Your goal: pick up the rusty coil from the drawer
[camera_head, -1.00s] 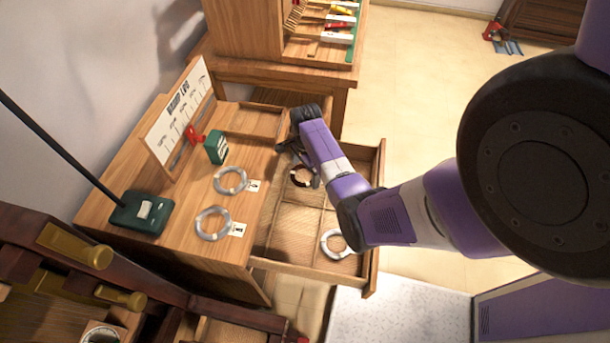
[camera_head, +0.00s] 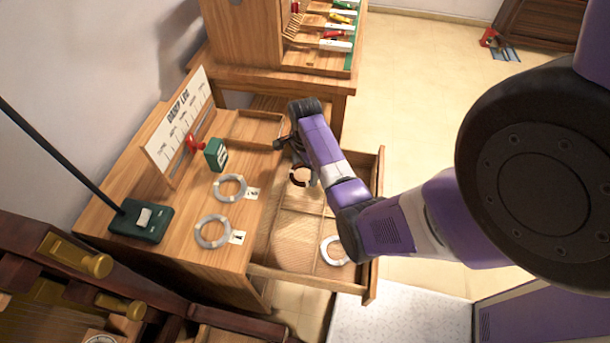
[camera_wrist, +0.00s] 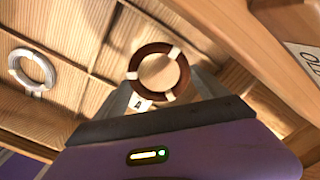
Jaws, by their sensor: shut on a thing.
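The rusty coil (camera_wrist: 184,69) is a dark red-brown ring with pale ties in the wrist view. It also shows in the head view (camera_head: 295,181), partly hidden by my arm, over the back part of the open drawer (camera_head: 372,215). A pale coil (camera_head: 325,248) lies in the front compartment of the drawer and also shows in the wrist view (camera_wrist: 17,70).
Two pale coils (camera_head: 215,187) (camera_head: 199,241) with paper tags lie on the bench top. A green box (camera_head: 215,154), a lettered board (camera_head: 180,118) and a dark green stand (camera_head: 140,222) are there too. Wooden walls and dividers surround the held coil. Open floor lies to the right.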

